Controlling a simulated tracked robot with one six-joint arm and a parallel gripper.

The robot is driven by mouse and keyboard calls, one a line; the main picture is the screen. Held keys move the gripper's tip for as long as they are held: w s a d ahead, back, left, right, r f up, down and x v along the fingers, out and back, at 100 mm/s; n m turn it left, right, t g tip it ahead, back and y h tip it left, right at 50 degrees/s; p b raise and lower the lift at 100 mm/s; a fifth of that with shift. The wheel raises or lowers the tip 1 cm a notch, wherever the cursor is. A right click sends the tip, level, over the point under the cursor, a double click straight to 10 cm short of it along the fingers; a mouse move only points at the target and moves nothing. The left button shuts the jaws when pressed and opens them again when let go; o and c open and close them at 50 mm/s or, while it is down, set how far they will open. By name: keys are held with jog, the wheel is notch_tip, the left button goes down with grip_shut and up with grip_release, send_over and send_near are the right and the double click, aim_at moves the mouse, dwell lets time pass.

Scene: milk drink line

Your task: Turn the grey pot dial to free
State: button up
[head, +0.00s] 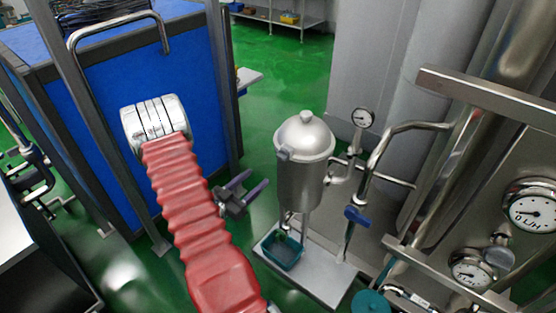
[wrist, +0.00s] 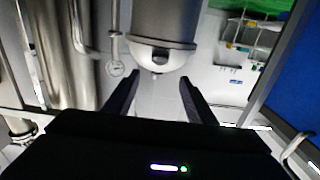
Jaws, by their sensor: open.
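The grey pot (head: 303,178) is a steel vessel with a domed lid and a top knob, standing upright at the middle of the head view. A small grey fitting (head: 284,154) sits on its near left side at the lid rim; I cannot tell its setting or whether it is the dial. In the wrist view the pot (wrist: 165,25) appears upside down at the top, with a dark half-round part (wrist: 160,56) on the lid. My gripper (head: 259,181) is open and empty, left of the pot and apart from it. In the wrist view its fingers (wrist: 160,78) point toward the lid.
A teal tub (head: 282,252) is below the pot on a metal base plate (head: 325,278). A round gauge (head: 363,117) and pipes with a blue valve handle (head: 357,215) stand right of the pot. Blue panels (head: 165,80) in a dark frame stand at left.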

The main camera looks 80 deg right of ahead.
aim_at(280, 157)
jog(key=x, duration=1.3)
jog(key=shift+s+d, duration=0.2)
jog(key=shift+d, duration=0.15)
jog(key=shift+c, duration=0.2)
jog(key=c, duration=0.9)
